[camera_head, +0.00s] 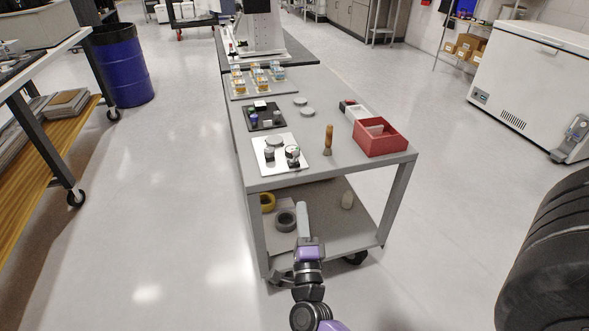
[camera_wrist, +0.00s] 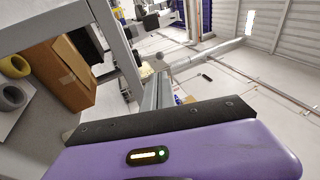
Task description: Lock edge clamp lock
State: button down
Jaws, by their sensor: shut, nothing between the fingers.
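On the cart top (camera_head: 335,95), a white plate (camera_head: 262,157) near the front left carries a round grey disc (camera_head: 274,141) and small dark-and-white fittings (camera_head: 293,154). These may be the mirror fixture. I cannot make out the edge clamp lock or its state at this size. My gripper (camera_head: 302,206) is shut and empty, in front of the cart, below and apart from the plate in the head view. Its narrow grey fingers (camera_wrist: 157,92) show in the wrist view, with neither plate nor fittings clearly visible there.
A dark tray (camera_head: 266,116) and loose discs (camera_head: 307,112) lie behind. The lower shelf holds tape rolls (camera_head: 286,220). A brown box (camera_wrist: 62,72) shows left.

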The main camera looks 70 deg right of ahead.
aim_at(297, 157)
jog(key=p+x, duration=0.1)
jog(key=x, duration=1.3)
jog(key=shift+r, duration=0.1)
jog(key=shift+r+p, duration=0.1)
jog(key=shift+p, duration=0.4)
